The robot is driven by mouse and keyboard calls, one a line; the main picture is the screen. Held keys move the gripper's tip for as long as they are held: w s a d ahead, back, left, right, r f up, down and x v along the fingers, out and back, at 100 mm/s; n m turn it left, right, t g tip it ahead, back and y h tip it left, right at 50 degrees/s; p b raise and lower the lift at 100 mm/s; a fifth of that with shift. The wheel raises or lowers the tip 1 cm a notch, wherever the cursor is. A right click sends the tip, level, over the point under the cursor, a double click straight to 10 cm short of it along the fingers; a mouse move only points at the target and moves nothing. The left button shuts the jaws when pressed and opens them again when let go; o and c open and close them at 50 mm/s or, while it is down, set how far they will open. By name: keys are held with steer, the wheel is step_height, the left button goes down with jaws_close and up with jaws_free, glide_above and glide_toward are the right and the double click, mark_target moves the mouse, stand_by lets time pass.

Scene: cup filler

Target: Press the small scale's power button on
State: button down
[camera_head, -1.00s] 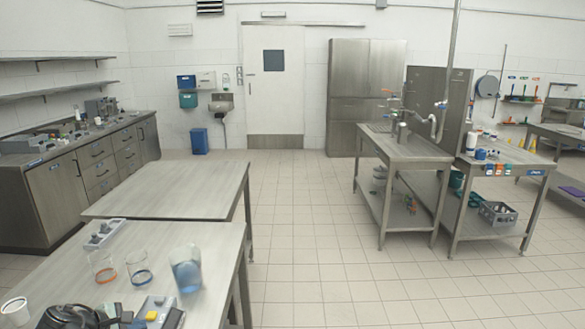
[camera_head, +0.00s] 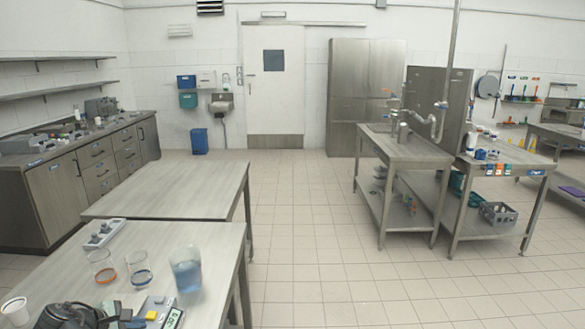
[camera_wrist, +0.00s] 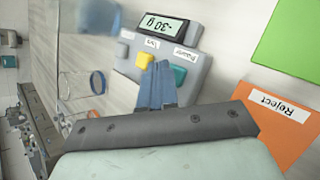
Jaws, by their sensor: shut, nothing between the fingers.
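The small scale (camera_wrist: 175,50) is a grey box on the table. Its lit display (camera_wrist: 157,22) reads -30 g. It has a yellow Tare button (camera_wrist: 145,60) and a teal Power button (camera_wrist: 180,73). The scale also shows at the bottom edge of the head view (camera_head: 160,302). My gripper (camera_wrist: 163,68) is shut and empty, with its blue fingertips pointing at the scale, right beside the Power button. I cannot tell whether they touch it.
Two clear cups (camera_head: 103,267) (camera_head: 139,270) and a beaker of blue liquid (camera_head: 186,270) stand behind the scale. An orange Reject card (camera_wrist: 275,120) and a green card (camera_wrist: 293,40) lie nearby.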

steer(key=shift+r, duration=0.2)
step_height(320, 180, up, 6)
steer(key=shift+f, duration=0.1)
stand_by(0.8)
stand_by(0.4)
